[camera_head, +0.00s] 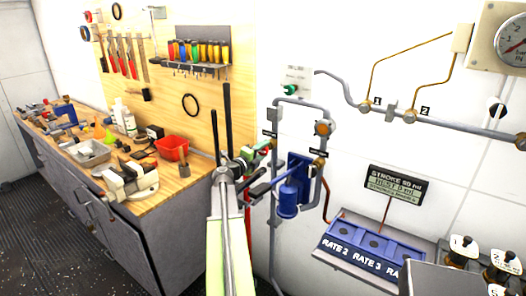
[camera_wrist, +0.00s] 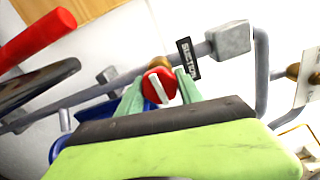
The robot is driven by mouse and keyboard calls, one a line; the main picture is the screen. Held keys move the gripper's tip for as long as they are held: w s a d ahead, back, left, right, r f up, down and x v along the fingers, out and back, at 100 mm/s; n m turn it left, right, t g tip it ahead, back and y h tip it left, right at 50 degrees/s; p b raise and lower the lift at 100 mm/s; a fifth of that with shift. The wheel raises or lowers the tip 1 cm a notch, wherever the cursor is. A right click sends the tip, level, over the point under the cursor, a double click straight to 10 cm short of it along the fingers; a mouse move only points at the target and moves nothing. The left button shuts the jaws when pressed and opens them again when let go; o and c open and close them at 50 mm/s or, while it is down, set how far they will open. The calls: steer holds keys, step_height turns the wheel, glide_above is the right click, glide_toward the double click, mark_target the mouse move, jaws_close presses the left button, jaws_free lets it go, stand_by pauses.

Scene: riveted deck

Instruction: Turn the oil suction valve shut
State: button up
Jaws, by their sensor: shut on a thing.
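The suction valve is a round red knob (camera_wrist: 159,86) with a white bar across its face, beside a black label (camera_wrist: 188,58) reading as suction. In the wrist view the white bar is tilted and lies roughly across the line of the grey pipe (camera_wrist: 218,42). My gripper (camera_wrist: 158,90) has its green fingers on either side of the knob, shut on it.
A blue pump body (camera_head: 288,204) hangs right of my gripper. A second labelled valve (camera_head: 319,161) sits on the right pipe. A blue rate box (camera_head: 372,248) stands at lower right. The workbench (camera_head: 150,225) with a vise (camera_head: 130,181) and red bin (camera_head: 171,148) is on the left.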

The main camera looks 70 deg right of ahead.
steer(key=shift+f+m, duration=0.1)
steer(key=shift+m, duration=0.3)
steer(key=o, duration=1.4)
steer(key=v, duration=1.7)
steer(key=shift+a, duration=0.25)
